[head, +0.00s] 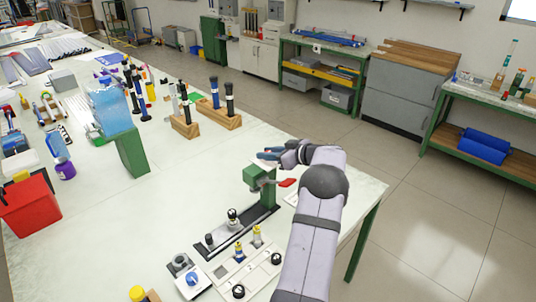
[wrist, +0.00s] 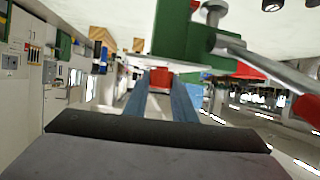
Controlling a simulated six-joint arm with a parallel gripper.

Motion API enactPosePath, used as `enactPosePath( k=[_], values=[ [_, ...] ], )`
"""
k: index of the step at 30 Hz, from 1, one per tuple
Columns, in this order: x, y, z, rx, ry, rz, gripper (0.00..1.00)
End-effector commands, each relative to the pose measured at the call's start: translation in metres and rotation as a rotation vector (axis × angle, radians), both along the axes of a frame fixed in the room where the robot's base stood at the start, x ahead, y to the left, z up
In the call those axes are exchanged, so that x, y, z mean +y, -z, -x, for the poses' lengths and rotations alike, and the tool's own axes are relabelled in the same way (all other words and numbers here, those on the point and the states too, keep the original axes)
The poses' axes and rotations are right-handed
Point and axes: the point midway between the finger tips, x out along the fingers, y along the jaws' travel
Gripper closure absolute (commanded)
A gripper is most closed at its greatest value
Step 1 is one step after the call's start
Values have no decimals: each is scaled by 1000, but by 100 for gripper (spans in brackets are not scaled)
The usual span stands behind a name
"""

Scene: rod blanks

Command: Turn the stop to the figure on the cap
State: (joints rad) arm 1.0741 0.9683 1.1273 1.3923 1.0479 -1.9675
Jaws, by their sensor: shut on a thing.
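A green bench tool (head: 258,177) stands on a dark rail near the right edge of the white table. Its lever ends in a red handle (head: 287,183); in the wrist view the grey lever (wrist: 258,60) slopes down right to that handle (wrist: 308,108). My gripper (head: 268,155) is at the top of the tool. In the wrist view its blue fingers (wrist: 161,92) are shut on a small red part (wrist: 160,77) beside the green body (wrist: 172,30). I take this part for the stop, but its shape and markings are mostly hidden. No figure on a cap is legible.
A white tray (head: 222,279) with several small parts lies in front of the tool. A small device with a blue knob (head: 192,279) stands left of it. Wooden blocks (head: 186,128) with dark rods stand farther back. A red bin (head: 27,207) is at the left. The table's middle is clear.

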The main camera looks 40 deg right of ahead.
Motion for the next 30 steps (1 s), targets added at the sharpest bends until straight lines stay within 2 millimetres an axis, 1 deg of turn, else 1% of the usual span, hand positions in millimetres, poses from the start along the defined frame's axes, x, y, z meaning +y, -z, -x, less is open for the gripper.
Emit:
enactPosePath(
  k=[6,20,30],
  values=[
    [-2,5,-1,0,42,6,99],
    [-1,5,-1,-1,166,6,99],
    [0,5,-1,-1,288,6,99]
  ],
)
